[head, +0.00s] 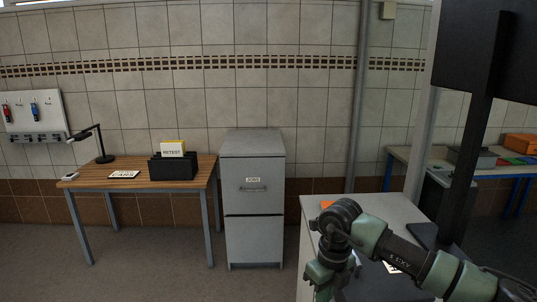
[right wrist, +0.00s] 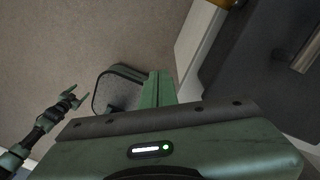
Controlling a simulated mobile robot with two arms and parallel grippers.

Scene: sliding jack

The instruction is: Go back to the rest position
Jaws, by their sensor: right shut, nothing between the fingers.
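My right arm comes in from the right in the head view. Its gripper (head: 322,283) hangs low at the left edge of the grey-topped bench and is partly cut off by the frame. In the right wrist view the fingers of this gripper (right wrist: 158,88) are together with nothing between them. My left gripper (right wrist: 76,97) shows small at the left of the right wrist view, its two prongs apart and empty. It does not show in the head view.
The grey bench (head: 385,209) holds a dark monitor stand (head: 471,165) close to my right arm. A filing cabinet (head: 253,193) and a wooden desk (head: 205,167) with a lamp (head: 104,146) and file box (head: 173,169) stand along the wall. The floor (head: 160,262) in front is clear.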

